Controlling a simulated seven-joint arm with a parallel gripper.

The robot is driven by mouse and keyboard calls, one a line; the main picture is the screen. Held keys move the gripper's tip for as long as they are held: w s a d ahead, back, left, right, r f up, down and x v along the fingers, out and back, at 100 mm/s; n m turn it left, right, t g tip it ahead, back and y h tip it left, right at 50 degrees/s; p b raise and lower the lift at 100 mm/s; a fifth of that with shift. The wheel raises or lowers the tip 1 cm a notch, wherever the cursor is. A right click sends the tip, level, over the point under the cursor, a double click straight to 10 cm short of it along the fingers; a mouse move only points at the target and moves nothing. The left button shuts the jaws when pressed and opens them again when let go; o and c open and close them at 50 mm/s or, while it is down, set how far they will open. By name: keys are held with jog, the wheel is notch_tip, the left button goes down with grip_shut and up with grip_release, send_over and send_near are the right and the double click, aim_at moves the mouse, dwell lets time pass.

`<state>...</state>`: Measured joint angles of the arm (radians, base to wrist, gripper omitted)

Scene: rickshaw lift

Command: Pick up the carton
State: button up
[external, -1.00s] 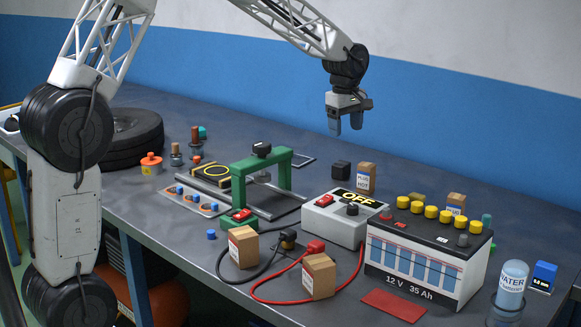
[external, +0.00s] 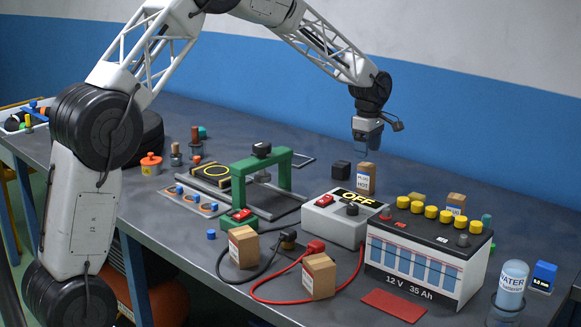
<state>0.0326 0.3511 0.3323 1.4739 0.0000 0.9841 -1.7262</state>
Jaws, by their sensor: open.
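My gripper (external: 367,148) hangs with its fingers pointing down at the back of the bench. It is open and empty, just above a small brown carton (external: 366,179) with a white label, which stands upright behind the grey charger box. The gap between the fingertips and that carton is hard to judge. Similar labelled cartons stand at the front of the bench (external: 243,247), beside the red cable (external: 318,276), and behind the battery (external: 456,202). Another brown block behind the battery (external: 417,197) is mostly hidden.
A black block (external: 341,171) stands just left of the carton under my gripper. The charger box (external: 336,222) and the large battery (external: 425,258) are in front. A green frame (external: 262,178) stands to the left. The bench behind is clear.

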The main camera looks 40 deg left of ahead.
aim_at(367, 164)
jog(key=shift+f, duration=1.25)
jog(key=shift+f, duration=2.6)
jog(key=c, duration=1)
jog(key=shift+r, duration=0.1)
jog(key=shift+r, duration=4.9)
